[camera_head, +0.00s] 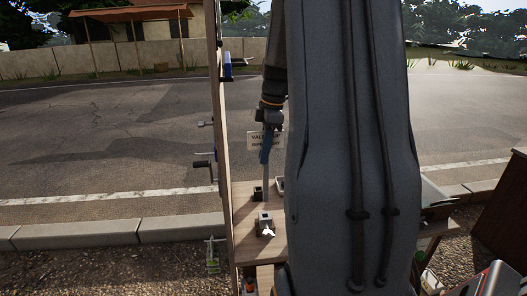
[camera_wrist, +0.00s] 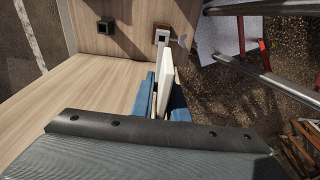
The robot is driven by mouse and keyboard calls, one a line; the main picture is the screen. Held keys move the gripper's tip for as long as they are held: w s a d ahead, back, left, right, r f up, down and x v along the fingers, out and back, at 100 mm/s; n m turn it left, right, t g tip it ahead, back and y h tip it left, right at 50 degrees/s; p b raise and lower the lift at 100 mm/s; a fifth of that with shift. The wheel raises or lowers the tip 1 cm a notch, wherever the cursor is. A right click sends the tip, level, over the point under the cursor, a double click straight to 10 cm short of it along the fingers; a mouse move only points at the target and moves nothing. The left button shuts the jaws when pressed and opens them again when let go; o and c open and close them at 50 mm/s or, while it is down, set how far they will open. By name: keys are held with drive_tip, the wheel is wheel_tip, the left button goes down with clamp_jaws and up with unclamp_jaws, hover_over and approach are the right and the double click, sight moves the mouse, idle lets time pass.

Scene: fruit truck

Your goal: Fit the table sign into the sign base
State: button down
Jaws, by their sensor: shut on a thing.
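The table sign (camera_head: 279,139) is a pale plate with dark lettering, partly hidden by my arm in the head view. My gripper (camera_head: 265,153) is shut on it with blue fingers. In the wrist view the sign (camera_wrist: 167,80) shows nearly edge-on between the fingers, its far end close to the sign base in the picture.
A dark square socket (camera_wrist: 105,26) stands on the wooden table (camera_wrist: 82,88), left of the base in the wrist view. A wooden post (camera_head: 224,150) rises along the table's left side. Metal rails (camera_wrist: 270,80) lie beyond the table edge.

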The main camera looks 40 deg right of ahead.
sight(266, 169)
wheel_tip(266, 169, down, 6)
drive_tip(key=b, duration=0.2)
drive_tip(key=shift+r+b, duration=0.1)
drive_tip(key=shift+b, duration=0.2)
drive_tip(key=shift+p, duration=0.6)
idle(1.7)
drive_tip(key=shift+f+b, duration=1.1)
drive_tip(key=shift+f, duration=1.2)
drive_tip(key=c, duration=1.6)
unclamp_jaws()
drive_tip(key=shift+c, duration=0.2)
drive_tip(key=shift+r, duration=0.1)
wheel_tip(266, 169, up, 8)
drive_tip(key=b, duration=0.2)
drive_tip(key=shift+s+d+f, duration=0.2)
drive_tip(key=shift+s+d, duration=0.1)
drive_tip(key=shift+d, duration=0.15)
